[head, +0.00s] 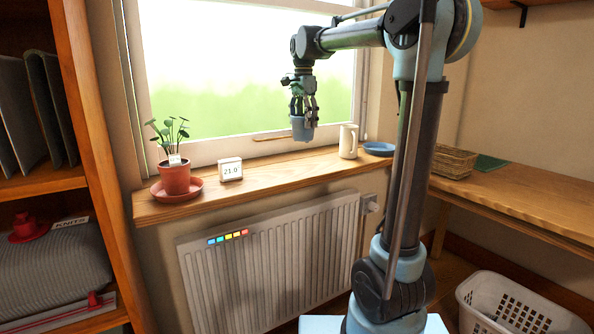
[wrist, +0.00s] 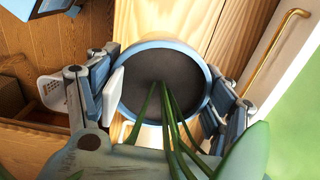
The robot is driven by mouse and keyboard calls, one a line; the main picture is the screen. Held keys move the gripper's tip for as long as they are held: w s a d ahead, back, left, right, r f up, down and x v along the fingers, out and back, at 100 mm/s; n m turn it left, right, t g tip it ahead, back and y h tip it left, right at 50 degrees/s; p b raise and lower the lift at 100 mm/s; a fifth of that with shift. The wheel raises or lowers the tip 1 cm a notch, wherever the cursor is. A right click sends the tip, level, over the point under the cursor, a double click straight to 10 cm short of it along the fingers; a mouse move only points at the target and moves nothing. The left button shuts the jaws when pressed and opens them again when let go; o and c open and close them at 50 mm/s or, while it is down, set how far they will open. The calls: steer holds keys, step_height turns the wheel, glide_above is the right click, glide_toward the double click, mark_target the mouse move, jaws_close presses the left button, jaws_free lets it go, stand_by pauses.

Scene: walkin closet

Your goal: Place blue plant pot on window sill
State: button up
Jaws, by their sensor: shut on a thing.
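The blue plant pot (head: 301,128) hangs from my gripper (head: 303,110) above the wooden window sill (head: 262,172). In the wrist view the blue pot (wrist: 213,90) shows from above, with dark soil and green stems. My gripper (wrist: 165,100) is shut on it, with one finger on each side of the rim. The pot looks upright. In the head view it appears over the sill between the small white display and the white jug. How high its base is above the sill is hard to tell.
A terracotta pot (head: 174,178) with a plant stands on a saucer at the sill's left. A white display (head: 230,169), a white jug (head: 348,141) and a blue plate (head: 379,149) also stand on the sill. Bare sill lies between display and jug. A radiator (head: 270,255) is below.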

steer(key=shift+s+a, duration=0.15)
steer(key=shift+a, duration=0.55)
steer(key=shift+f, duration=0.3)
glide_above(299, 168)
steer(key=shift+f, duration=4.7)
steer(key=o, duration=1.5)
